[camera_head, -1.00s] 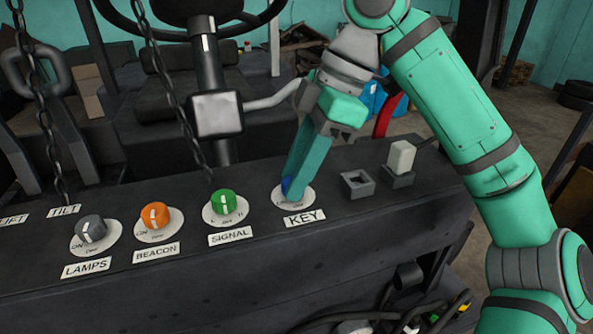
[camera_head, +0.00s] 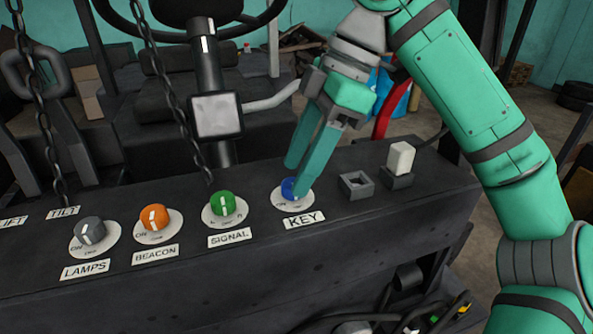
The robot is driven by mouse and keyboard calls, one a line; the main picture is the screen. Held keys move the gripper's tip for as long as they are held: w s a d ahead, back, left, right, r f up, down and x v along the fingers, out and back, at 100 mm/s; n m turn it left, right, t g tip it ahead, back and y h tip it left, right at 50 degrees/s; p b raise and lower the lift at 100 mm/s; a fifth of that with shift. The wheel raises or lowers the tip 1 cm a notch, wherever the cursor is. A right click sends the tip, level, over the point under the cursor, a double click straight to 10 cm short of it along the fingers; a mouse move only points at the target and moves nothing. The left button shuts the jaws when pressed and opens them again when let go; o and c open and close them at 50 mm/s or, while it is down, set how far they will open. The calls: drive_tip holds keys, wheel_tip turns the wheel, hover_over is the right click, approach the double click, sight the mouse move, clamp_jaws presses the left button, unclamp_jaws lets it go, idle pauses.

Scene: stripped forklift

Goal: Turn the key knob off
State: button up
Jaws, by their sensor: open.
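The blue key knob (camera_head: 289,188) sits on a round white dial plate above the KEY label (camera_head: 305,220), on the dark panel. Its right side is partly covered by a finger, and I cannot read its pointer setting clearly. My gripper (camera_head: 296,180) is open and points down at the knob. One finger is behind the knob and the other is at its right side. I cannot tell whether either finger touches it.
Left of the key are the green SIGNAL knob (camera_head: 223,204), orange BEACON knob (camera_head: 154,217) and grey LAMPS knob (camera_head: 89,231). A square socket (camera_head: 356,184) and a white rocker switch (camera_head: 400,158) stand to the right. A chain (camera_head: 180,95) hangs at the left.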

drive_tip(key=v, duration=0.8)
drive_tip(key=shift+r, duration=0.4)
